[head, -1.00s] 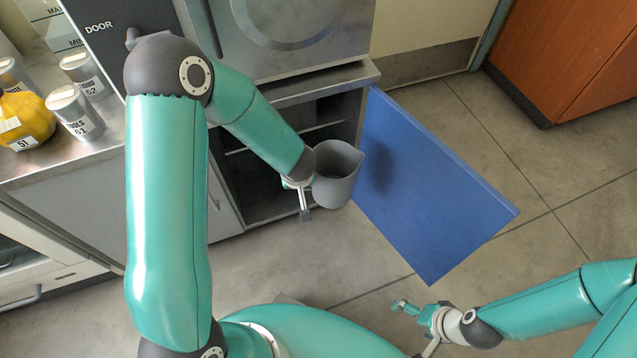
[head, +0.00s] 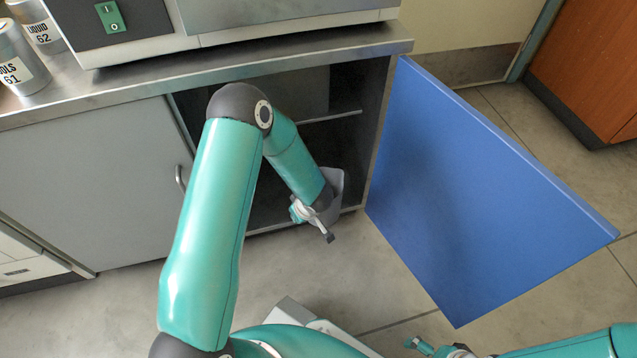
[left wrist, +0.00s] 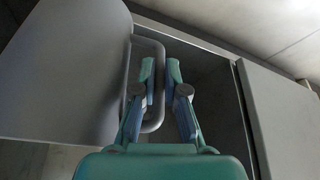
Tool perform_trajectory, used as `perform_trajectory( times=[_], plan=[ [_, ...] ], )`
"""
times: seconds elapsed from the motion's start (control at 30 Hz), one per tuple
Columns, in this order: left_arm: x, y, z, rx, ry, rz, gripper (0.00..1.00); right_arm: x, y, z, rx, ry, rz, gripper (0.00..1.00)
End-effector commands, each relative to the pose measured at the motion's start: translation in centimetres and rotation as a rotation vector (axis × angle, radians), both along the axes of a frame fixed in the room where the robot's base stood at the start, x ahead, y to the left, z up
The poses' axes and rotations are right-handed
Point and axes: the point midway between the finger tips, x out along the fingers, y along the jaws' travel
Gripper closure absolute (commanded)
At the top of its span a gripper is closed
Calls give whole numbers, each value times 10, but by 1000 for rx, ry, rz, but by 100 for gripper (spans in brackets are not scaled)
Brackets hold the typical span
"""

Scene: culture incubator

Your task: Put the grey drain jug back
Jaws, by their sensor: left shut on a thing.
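The grey drain jug (head: 337,180) is at the right side of the open cupboard's mouth in the head view, partly hidden by my left forearm. My left gripper (head: 312,225) is shut on the jug's handle. In the left wrist view the jug's grey body (left wrist: 70,70) fills the left, with its handle (left wrist: 152,125) at the fingers of my left gripper (left wrist: 160,68). The cupboard (head: 385,125) has a dark interior with a shelf. My right gripper (head: 418,346) is low at the bottom edge, partly cut off, and its opening is unclear.
The blue cupboard door (head: 480,200) stands wide open to the right of the opening. A steel worktop (head: 130,88) runs above the cupboard, with labelled canisters (head: 20,60) at its left. A grey closed door (head: 95,180) is left of the opening. The floor in front is mostly clear.

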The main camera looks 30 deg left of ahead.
Motion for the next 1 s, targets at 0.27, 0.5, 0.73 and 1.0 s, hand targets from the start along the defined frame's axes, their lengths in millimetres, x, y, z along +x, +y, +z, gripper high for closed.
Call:
perform_trajectory(
  times=[0.27, 0.5, 0.73, 1.0],
  plan=[
    [66, 30, 0, 2, -4, 14, 100, 0, 0, 3, 0, 0, 0, 0],
    [113, 48, -1, 0, -3, 15, 100, 0, 0, -2, 0, 0, 0, 0],
    [130, 55, 0, 1, 0, 12, 100, 0, 0, -5, 0, 0, 0, 0],
    [135, 57, -26, -1, 4, 10, 100, 0, 0, -22, 0, 0, 0, 0]
  ],
)
